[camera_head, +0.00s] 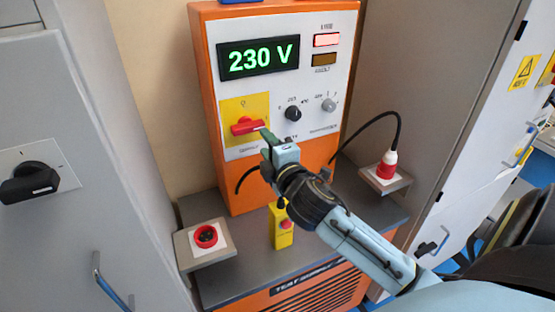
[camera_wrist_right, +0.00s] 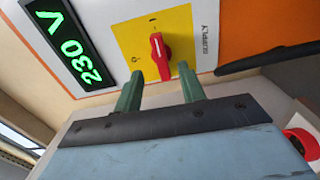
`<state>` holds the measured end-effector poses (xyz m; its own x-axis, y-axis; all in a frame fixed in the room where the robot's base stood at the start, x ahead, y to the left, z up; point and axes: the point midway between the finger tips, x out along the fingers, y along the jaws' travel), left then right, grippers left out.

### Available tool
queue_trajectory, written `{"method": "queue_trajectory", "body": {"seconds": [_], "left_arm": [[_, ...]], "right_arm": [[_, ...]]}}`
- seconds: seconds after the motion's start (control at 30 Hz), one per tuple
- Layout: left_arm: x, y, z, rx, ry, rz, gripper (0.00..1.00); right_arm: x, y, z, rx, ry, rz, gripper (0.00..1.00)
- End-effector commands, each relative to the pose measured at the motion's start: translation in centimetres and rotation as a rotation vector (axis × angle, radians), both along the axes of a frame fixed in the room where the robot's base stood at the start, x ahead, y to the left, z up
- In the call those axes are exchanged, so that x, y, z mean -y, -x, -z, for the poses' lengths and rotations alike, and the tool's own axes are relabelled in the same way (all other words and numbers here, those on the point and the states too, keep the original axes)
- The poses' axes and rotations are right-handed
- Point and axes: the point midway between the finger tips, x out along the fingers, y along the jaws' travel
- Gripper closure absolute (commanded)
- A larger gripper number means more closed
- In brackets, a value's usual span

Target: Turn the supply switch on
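The supply switch is a red rotary handle (camera_head: 247,126) on a yellow plate (camera_head: 236,106), low on the left of the orange and white panel. Its handle lies roughly sideways in the head view. The red handle (camera_wrist_right: 160,50) and yellow plate (camera_wrist_right: 128,41) also show in the wrist view. My right gripper (camera_head: 266,138) is just right of and below the handle in the head view. In the wrist view its green fingers (camera_wrist_right: 160,73) are apart, with the handle's near end in line with the gap. Contact cannot be told. My left gripper is out of view.
A lit display (camera_head: 258,58) reads 230 V, and a red lamp (camera_head: 326,40) glows. Small black (camera_head: 293,114) and grey (camera_head: 329,105) knobs sit right of the switch. A yellow box with a red button (camera_head: 283,228) stands below. Grey cabinets flank both sides.

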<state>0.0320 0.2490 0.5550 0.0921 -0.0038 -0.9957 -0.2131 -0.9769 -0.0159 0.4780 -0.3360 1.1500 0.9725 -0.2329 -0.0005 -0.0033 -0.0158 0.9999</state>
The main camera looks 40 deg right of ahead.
Motion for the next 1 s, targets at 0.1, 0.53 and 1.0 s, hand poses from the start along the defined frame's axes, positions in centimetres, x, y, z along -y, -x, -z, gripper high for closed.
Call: {"method": "queue_trajectory", "body": {"seconds": [0.1, 0.53, 1.0], "left_arm": [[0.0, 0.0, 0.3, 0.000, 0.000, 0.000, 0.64], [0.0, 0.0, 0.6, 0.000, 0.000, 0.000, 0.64], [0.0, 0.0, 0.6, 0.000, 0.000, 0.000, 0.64]], "right_arm": [[-0.6, 2.4, 0.2, -0.002, -0.001, 0.001, 0.60], [-1.3, 5.5, -0.1, 0.001, 0.000, 0.001, 0.60], [-1.3, 5.5, 0.0, -0.001, -0.003, 0.002, 0.60]]}}
